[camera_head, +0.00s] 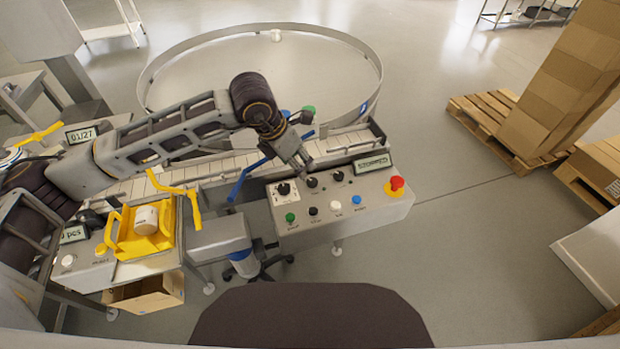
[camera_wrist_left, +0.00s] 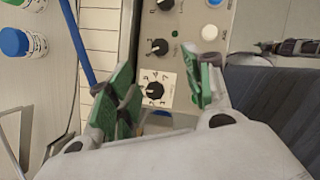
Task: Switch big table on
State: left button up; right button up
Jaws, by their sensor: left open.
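The big round table (camera_head: 262,78) with a raised rim stands behind the conveyor. The control panel (camera_head: 375,213) has a row of black knobs, a row of coloured buttons, a small display and a red emergency stop. A numbered black dial (camera_head: 284,189) on a white plate sits at the panel's left end. My left gripper (camera_head: 302,163) hangs above the panel's upper left part. In the left wrist view, its green-padded fingers (camera_wrist_left: 160,92) are apart and empty, and the numbered dial (camera_wrist_left: 155,92) shows between them. Contact cannot be told.
The conveyor (camera_head: 220,165) runs behind the panel. A yellow holder (camera_head: 142,238) with a white container stands at left. Two capped bottles (camera_wrist_left: 22,42) show in the left wrist view.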

aim_at(311, 181)
pick_arm(q)
jog(key=p+x, duration=0.1)
jog(key=x, duration=0.8)
jog(key=shift+w+d+f, duration=0.15)
jog(key=shift+w+f, duration=0.05)
jog(key=shift+f, duration=0.15)
jog(key=shift+w+d+f, duration=0.15)
jog(key=shift+f, duration=0.7)
jog(key=c, duration=1)
pick_arm(e)
jog(key=shift+w+a+r, duration=0.45)
jog(key=shift+r, duration=0.2)
